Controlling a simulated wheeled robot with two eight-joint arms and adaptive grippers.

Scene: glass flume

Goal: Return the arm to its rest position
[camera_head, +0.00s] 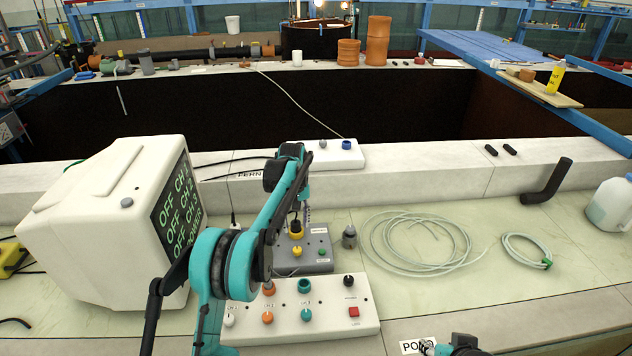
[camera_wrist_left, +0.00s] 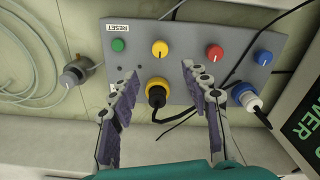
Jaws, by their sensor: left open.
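My left arm (camera_head: 218,265) reaches over the bench from the lower left. Its gripper (camera_head: 301,212) hangs above the grey control box (camera_head: 318,257). In the left wrist view, the open fingers (camera_wrist_left: 160,78) stand apart with nothing clasped between them. A yellow-collared plug (camera_wrist_left: 157,92) with a black cable sits in the grey box, in the gap between the fingers as seen there. A blue plug (camera_wrist_left: 246,94) sits to its right. Part of my right gripper (camera_head: 440,347) shows at the bottom edge of the head view, too cut off to judge its fingers.
A white display cabinet (camera_head: 95,220) stands left of the arm. A white panel with knobs (camera_head: 325,328) lies in front of the grey box. The front right bench is fairly clear.

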